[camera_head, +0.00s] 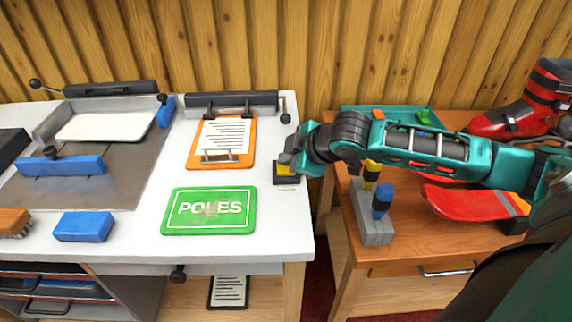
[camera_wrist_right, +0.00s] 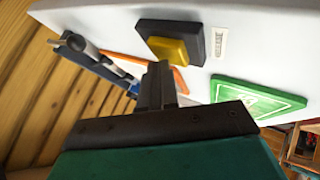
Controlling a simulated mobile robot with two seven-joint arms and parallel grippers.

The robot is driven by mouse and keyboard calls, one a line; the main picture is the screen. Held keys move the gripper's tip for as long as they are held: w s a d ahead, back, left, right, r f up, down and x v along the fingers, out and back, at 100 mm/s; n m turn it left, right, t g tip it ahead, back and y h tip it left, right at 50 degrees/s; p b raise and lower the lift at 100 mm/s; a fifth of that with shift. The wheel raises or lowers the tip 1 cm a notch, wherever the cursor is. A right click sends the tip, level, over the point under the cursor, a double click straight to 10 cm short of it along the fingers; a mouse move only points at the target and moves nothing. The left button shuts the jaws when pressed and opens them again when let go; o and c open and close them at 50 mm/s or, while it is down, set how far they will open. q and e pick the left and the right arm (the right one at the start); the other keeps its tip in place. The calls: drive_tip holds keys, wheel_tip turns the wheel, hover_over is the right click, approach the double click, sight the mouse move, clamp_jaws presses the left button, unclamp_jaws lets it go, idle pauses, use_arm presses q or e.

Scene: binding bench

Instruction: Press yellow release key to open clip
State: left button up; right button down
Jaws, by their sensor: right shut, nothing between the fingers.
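The yellow release key (camera_head: 287,169) sits on a small black base (camera_head: 287,180) near the right edge of the white bench. The key (camera_wrist_right: 168,50) also shows in the right wrist view. My right gripper (camera_head: 287,158) is shut and empty, right beside and over the key, partly covering it in the head view. In the wrist view its fingertips (camera_wrist_right: 158,68) lie just below the key; I cannot tell whether they touch it. A black bar clip (camera_head: 235,100) with a lever lies at the back of the bench, above an orange clipboard (camera_head: 192,155). My left gripper is out of view.
A green POLES board (camera_head: 208,211) lies in front of the clipboard. Blue blocks (camera_head: 83,227) and a grey press plate (camera_head: 130,180) are at the left.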

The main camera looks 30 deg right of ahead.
drive_tip(key=shift+f, duration=0.35)
idle(0.3)
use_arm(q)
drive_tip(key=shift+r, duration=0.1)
use_arm(e)
drive_tip(key=shift+r, duration=0.1)
drive_tip(key=shift+r+p, duration=0.95)
drive_tip(key=shift+p, duration=0.4)
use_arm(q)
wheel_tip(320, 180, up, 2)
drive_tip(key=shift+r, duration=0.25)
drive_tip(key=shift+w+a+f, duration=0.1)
use_arm(e)
wheel_tip(320, 180, up, 4)
drive_tip(key=p, duration=0.4)
drive_tip(key=shift+f, duration=0.25)
drive_tip(key=shift+r+p, duration=0.85)
drive_tip(key=shift+p, duration=0.2)
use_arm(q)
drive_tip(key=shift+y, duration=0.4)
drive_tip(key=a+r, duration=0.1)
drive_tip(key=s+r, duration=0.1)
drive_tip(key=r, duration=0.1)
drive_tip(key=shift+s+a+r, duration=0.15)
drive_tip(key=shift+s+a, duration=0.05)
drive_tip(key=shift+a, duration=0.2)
use_arm(e)
drive_tip(key=shift+f, duration=0.1)
